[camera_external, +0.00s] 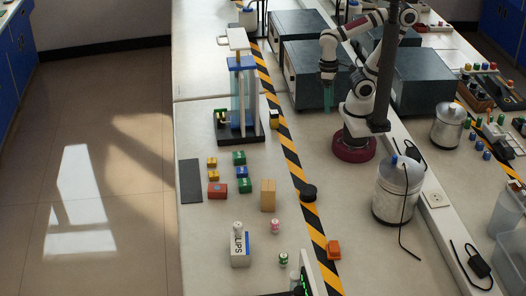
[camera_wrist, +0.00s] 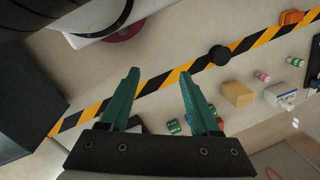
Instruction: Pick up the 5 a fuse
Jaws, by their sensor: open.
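No part is readable as a 5 A fuse, so I cannot tell which one it is. A small pink-and-white cylinder (camera_external: 275,226) and a small green-and-white cylinder (camera_external: 283,259) stand apart at the front of the bench. They also show at the right of the wrist view, pink (camera_wrist: 262,76) and green (camera_wrist: 295,62). Small yellow (camera_external: 213,175), green (camera_external: 239,158), blue (camera_external: 242,172) and red (camera_external: 217,190) blocks lie left of the striped tape. My gripper (camera_external: 328,97) hangs at the back, above the bench, far from these. Its teal fingers (camera_wrist: 160,76) are apart and empty.
A tan block (camera_external: 267,196), white box (camera_external: 240,250), black disc (camera_external: 308,193) and orange piece (camera_external: 333,250) stand nearby. A tall clear-columned stand (camera_external: 240,100) rises behind the blocks. Dark instrument cases (camera_external: 315,72) flank my arm. A metal canister (camera_external: 398,190) stands at right.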

